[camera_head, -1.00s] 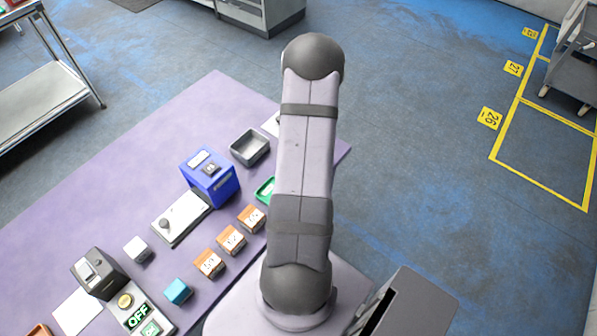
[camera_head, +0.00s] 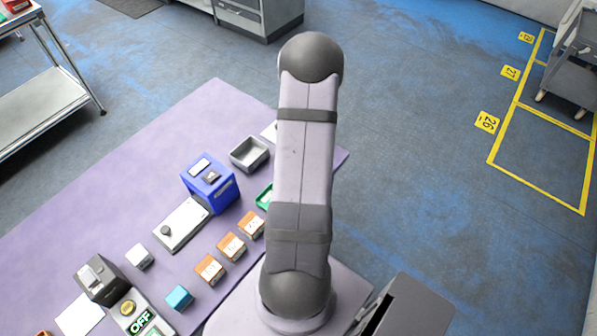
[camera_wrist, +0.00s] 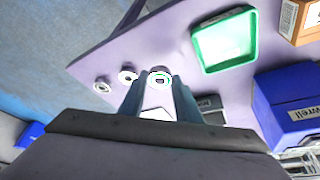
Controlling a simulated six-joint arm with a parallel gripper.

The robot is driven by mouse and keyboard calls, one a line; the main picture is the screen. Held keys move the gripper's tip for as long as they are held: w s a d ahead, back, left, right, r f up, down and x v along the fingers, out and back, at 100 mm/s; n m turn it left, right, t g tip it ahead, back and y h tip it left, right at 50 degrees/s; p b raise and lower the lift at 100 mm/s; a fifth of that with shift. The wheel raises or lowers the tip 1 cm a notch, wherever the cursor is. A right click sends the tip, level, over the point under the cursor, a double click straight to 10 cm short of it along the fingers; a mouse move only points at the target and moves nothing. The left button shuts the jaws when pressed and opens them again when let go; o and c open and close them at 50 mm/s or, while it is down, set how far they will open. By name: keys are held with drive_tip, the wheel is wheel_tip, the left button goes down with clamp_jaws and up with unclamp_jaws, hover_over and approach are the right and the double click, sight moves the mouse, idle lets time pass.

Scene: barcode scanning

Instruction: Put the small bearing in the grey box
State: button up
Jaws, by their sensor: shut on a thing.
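My gripper (camera_wrist: 160,92) shows in the wrist view with its fingers close together on a small pale ring, the small bearing (camera_wrist: 160,77). Two other ring-shaped parts, one in the middle (camera_wrist: 127,75) and one further left (camera_wrist: 102,86), lie on the purple table beside it. The grey box (camera_head: 240,164) is an open, empty-looking tray on the table in the head view, left of my arm. In the wrist view a dark grey edge right of the fingers may be part of it. My gripper is hidden behind my arm in the head view.
A green tray (camera_wrist: 225,62) is right of my gripper in the wrist view. A blue box (camera_head: 212,186) stands near the grey box. Several orange-and-white cartons, a white plate (camera_head: 190,215) and a control panel with an OFF sign stand on the purple table (camera_head: 110,180).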

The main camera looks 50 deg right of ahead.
wheel_tip(320, 180, up, 14)
drive_tip(key=p, duration=1)
drive_tip(key=s+d+r+m+g+h+b, duration=0.1)
drive_tip(key=s+d+m+g, duration=0.1)
drive_tip(key=s+d+m, duration=0.35)
drive_tip(key=w+a+f+n+b, duration=0.1)
drive_tip(key=w+a+b, duration=0.35)
drive_tip(key=w, duration=0.35)
drive_tip(key=w+a+f+b, duration=0.1)
drive_tip(key=w+a+b, duration=0.2)
drive_tip(key=w+b, duration=0.4)
drive_tip(key=w+a+f+n+b, duration=0.15)
drive_tip(key=w+a+b, duration=0.25)
drive_tip(key=w, duration=0.5)
drive_tip(key=shift+m+t, duration=0.3)
drive_tip(key=shift+m, duration=0.2)
drive_tip(key=shift+w+d+f+p, duration=0.1)
drive_tip(key=shift+f+p, duration=0.35)
drive_tip(key=shift+f, duration=2.1)
drive_tip(key=shift+w+d+f+p, duration=0.1)
drive_tip(key=shift+f+p, duration=0.35)
drive_tip(key=shift+f, duration=2.05)
drive_tip(key=shift+s, duration=0.1)
drive_tip(key=shift+f+b, duration=0.65)
drive_tip(key=shift+b, duration=0.25)
